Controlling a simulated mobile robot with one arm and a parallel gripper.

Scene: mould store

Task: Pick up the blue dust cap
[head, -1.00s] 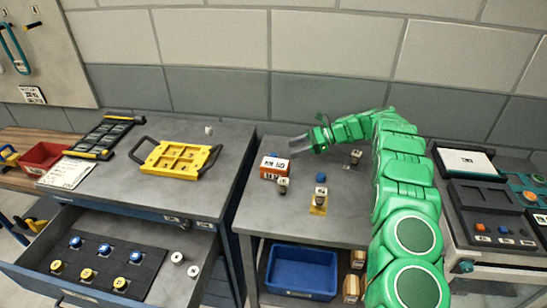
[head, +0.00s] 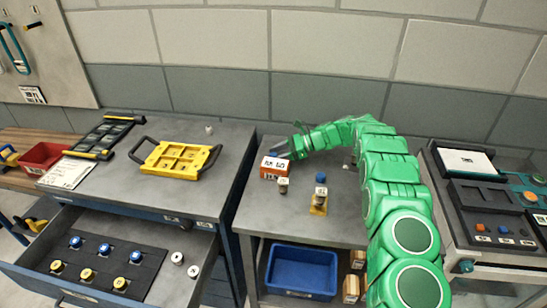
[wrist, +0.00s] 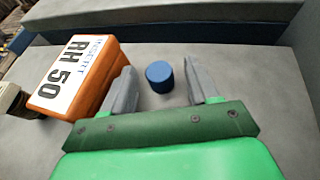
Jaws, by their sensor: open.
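The blue dust cap (wrist: 160,76) stands on the grey bench top in the wrist view, between the two finger tips of my gripper (wrist: 160,80). Clear gaps show on both sides of it, and neither finger seems to touch it. My gripper is open and empty. In the head view my gripper (head: 283,149) is low over the bench, just behind the orange box (head: 274,167). The cap cannot be made out there. The orange box, labelled RH 50 (wrist: 75,75), is close beside the left finger in the wrist view.
A blue bin (head: 300,271) is below the bench. A yellow handled frame (head: 180,159) lies on the left cabinet above an open drawer (head: 95,262).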

